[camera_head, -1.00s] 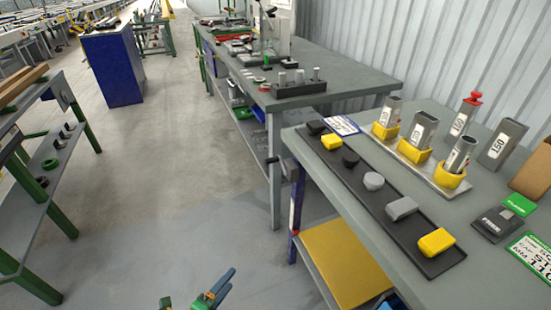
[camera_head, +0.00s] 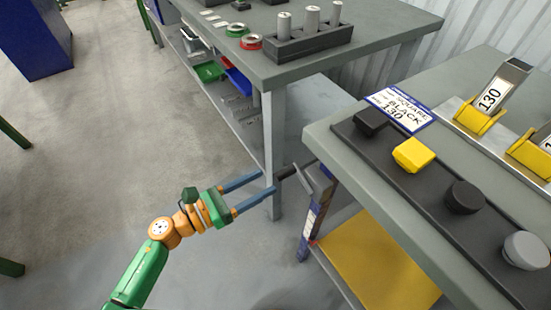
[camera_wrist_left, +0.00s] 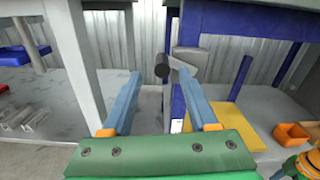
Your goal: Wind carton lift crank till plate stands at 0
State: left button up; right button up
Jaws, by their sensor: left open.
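The crank has a dark handle (camera_head: 287,171) and a grey arm (camera_head: 304,183), at the left end of the near bench. The yellow lift plate (camera_head: 372,268) lies level below the bench top, beside a blue post with a pale scale strip (camera_head: 313,215) too small to read. My left gripper (camera_head: 267,181) is open and empty, its blue fingers pointing at the handle from the left. In the left wrist view the handle's round end (camera_wrist_left: 162,67) shows between the fingertips, seemingly just beyond them. The plate (camera_wrist_left: 228,122) shows there too.
The near bench top (camera_head: 440,125) carries a black rail (camera_head: 425,190) with several caps, a "SQUARE BLACK 130" card (camera_head: 398,107) and tubes in yellow holders. A second bench's grey leg (camera_head: 273,140) stands close behind my fingers. Open floor lies to the left.

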aim_at(281, 176)
pick_arm(q)
jog(key=x, duration=0.6)
jog(key=shift+s+d+r+p, duration=0.1)
jog(key=shift+s+d+p, duration=0.1)
jog(key=shift+p, duration=0.1)
grip_shut()
jog(key=shift+f, duration=0.2)
dwell(0.8)
